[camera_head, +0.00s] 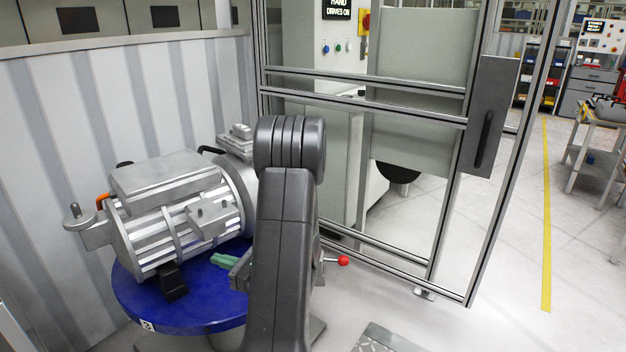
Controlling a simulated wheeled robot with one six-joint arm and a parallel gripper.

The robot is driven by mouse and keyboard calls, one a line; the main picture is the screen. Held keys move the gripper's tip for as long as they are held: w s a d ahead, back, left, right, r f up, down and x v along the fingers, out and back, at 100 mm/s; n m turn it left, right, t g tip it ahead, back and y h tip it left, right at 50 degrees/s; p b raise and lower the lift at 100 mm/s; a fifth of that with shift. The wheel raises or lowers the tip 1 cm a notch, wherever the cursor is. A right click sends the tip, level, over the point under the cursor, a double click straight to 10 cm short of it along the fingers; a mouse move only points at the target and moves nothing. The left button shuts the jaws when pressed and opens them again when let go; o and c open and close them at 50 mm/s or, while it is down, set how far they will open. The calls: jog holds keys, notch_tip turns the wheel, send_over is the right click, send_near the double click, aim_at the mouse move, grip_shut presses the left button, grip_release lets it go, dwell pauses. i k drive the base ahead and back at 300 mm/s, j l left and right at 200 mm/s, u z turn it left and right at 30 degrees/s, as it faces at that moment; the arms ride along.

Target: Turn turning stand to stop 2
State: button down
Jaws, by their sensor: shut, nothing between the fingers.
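The turning stand has a round blue top (190,318) at the lower left, with a small white label reading 3 (147,326) on its front rim. A grey finned drive unit (175,205) sits on it. A lever with a red ball knob (343,260) sticks out to the right of my arm, low beside the stand. My gripper (222,260) shows only in part left of my dark arm, its green fingers together and empty, over the right part of the blue top close to the drive unit. Whether it touches anything I cannot tell. My arm hides the stand's right side.
A corrugated panel wall (90,130) stands close behind the stand. A framed guard door (440,120) with a dark handle plate (487,115) stands to the right. A ridged metal plate (385,340) lies on the floor in front.

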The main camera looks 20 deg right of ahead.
aim_at(166, 217)
jog(key=i+z, duration=0.5)
jog(key=z, duration=0.15)
jog(key=i+z, duration=0.35)
jog(key=k+j, duration=0.05)
jog(key=k, duration=0.05)
